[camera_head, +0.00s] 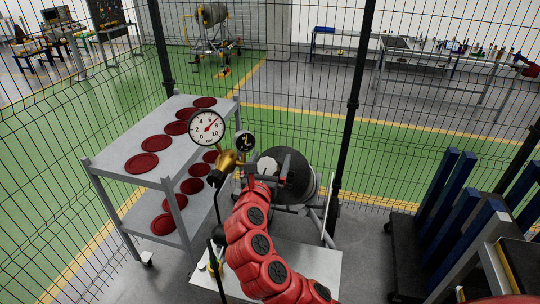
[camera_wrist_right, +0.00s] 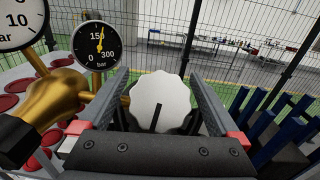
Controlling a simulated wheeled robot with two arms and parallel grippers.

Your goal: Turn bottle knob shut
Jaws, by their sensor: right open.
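The bottle knob (camera_wrist_right: 158,103) is white with a scalloped rim and a dark line on its face. It sits between the two spread fingers of my right gripper (camera_wrist_right: 159,76); I cannot tell if either finger touches it. In the head view the knob (camera_head: 266,166) shows pale beside the dark jaws of my right gripper (camera_head: 281,160). A brass regulator (camera_head: 228,161) sits left of the knob, with a large gauge (camera_head: 207,128) and a smaller gauge (camera_head: 244,142). The regulator (camera_wrist_right: 50,105) is close to the left finger in the wrist view. My left gripper is not in view.
A grey two-shelf cart (camera_head: 110,157) with several dark red discs stands at the left. A wire fence with black posts (camera_head: 354,100) runs behind. A rack with blue uprights (camera_head: 452,215) stands at the right. Green floor lies beyond the fence.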

